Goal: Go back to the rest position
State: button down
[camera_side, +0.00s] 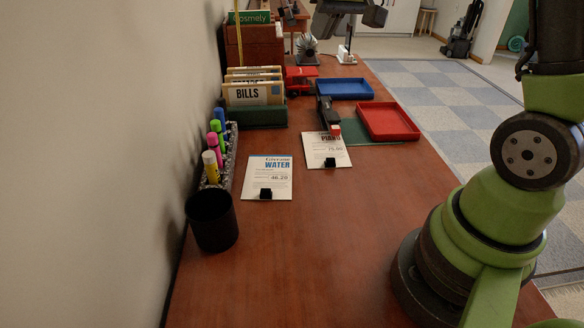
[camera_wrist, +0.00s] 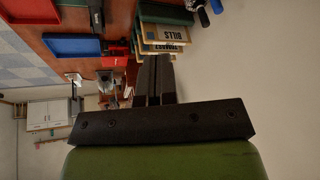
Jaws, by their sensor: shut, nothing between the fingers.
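My gripper (camera_wrist: 156,60) is in the wrist view with its two dark fingers side by side, shut and empty. The fingers point toward the top of that view and overlap the lower edge of the yellow folders (camera_wrist: 165,33). In the side view, a dark part of my arm's end shows at the top edge, above the far part of the desk (camera_side: 290,270) and clear of it. The fingertips cannot be made out there.
Two papers, WATER (camera_side: 267,177) and another (camera_side: 324,150), lie on the desk with black blocks on them. Nearby are a blue tray (camera_side: 344,88), a red tray (camera_side: 388,121), a black cup (camera_side: 212,220) and several markers (camera_side: 211,167). The desk's front is clear.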

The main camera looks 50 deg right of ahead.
jog(key=s+a+r+t+y, duration=0.1)
jog(key=s+a, duration=0.5)
jog(key=s, duration=0.4)
jog(key=s+a+r+t+y, duration=0.1)
jog(key=s+a, duration=0.6)
jog(key=s, duration=0.3)
jog(key=shift+r+m, duration=0.3)
jog(key=shift+r, duration=0.05)
